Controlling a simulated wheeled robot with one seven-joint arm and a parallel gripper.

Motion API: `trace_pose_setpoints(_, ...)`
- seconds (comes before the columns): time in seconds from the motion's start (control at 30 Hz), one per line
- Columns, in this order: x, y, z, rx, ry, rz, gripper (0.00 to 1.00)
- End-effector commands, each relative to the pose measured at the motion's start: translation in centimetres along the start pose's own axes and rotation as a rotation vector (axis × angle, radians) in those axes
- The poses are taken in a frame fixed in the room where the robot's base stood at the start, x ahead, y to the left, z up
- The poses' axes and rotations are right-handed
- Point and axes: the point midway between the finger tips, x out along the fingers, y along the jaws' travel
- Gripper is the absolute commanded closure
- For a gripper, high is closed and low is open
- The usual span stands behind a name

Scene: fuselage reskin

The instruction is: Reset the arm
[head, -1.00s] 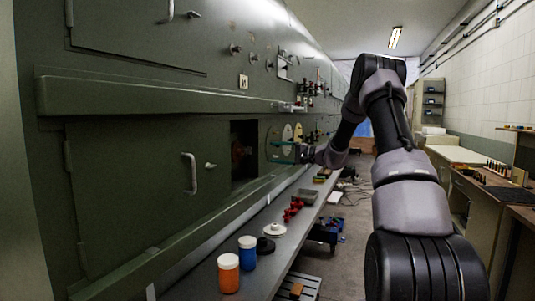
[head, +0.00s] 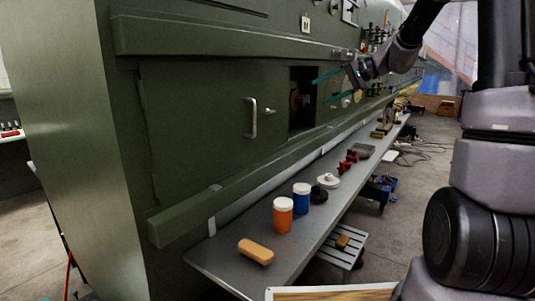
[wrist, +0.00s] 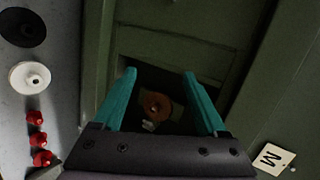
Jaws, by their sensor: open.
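My gripper (head: 331,86) has two teal fingers and is in front of the green fuselage panel, near a dark square opening (head: 301,118). The fingers are spread apart with nothing between them. In the wrist view my gripper (wrist: 160,97) points toward the opening, and a round reddish-brown part (wrist: 157,105) shows inside it, beyond the fingertips. My arm reaches in from the right of the head view.
A grey shelf (head: 232,262) runs along the panel. It holds an orange block (head: 256,251), an orange jar (head: 283,216), a blue jar (head: 301,196), a white disc (head: 328,181) and red parts (head: 347,163). A slatted stool (head: 343,248) stands beside it.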

Motion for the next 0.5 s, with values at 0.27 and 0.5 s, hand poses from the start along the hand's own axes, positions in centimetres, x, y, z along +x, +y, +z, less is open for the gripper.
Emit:
trace_pose_setpoints(0.27, -3.9, -0.3, 10.3, -0.074, 0.024, 0.279, 0.25)
trace_pose_setpoints(0.5, -8.3, 1.4, 17.4, -0.139, 0.122, 0.473, 0.25)
